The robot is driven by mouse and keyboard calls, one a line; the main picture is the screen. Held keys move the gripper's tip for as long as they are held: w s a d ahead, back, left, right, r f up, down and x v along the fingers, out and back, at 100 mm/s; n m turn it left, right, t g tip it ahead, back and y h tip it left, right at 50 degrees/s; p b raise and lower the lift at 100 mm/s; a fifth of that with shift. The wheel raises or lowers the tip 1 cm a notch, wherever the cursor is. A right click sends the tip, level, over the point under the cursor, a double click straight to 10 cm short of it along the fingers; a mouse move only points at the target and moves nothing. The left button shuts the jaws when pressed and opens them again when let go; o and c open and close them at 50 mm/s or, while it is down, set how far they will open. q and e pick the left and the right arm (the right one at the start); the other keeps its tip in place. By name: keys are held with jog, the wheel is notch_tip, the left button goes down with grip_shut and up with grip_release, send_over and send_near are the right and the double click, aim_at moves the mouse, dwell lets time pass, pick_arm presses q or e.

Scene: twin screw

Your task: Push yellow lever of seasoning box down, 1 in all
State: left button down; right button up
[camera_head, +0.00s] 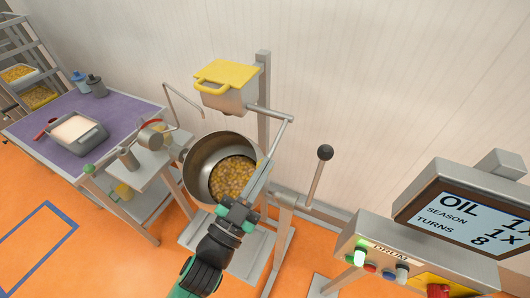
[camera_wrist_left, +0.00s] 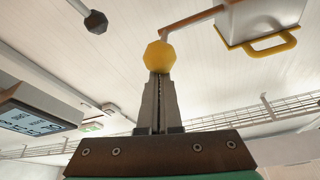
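The seasoning box (camera_head: 226,96) hangs on a post above the drum, with a yellow lid and yellow handle. In the left wrist view the box (camera_wrist_left: 262,18) is at the upper right, and a metal rod runs from it to the yellow knob of the lever (camera_wrist_left: 159,56). My left gripper (camera_wrist_left: 159,76) has its fingers together, with the knob right at the fingertips; I cannot tell whether they touch. In the head view my left gripper (camera_head: 260,183) is in front of the drum's right rim, and the yellow knob is not discernible there. My right gripper is not in view.
The metal drum (camera_head: 203,158) holds yellow-brown pieces. A black-knobbed lever (camera_head: 325,153) stands right of it. The control panel (camera_head: 400,262) and screen (camera_head: 470,215) are at the lower right. A purple table (camera_head: 120,107) with a tray and bottles is at the left.

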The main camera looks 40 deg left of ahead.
pick_arm(q)
jog(key=shift+f, duration=0.1)
dwell(0.4)
notch_tip(320, 180, up, 4)
jog(key=d+p, duration=0.1)
jog(key=p, duration=0.2)
jog(key=b+v, duration=0.4)
jog(key=v, duration=0.5)
jog(key=shift+s+d, duration=0.15)
jog(key=shift+s, duration=0.15)
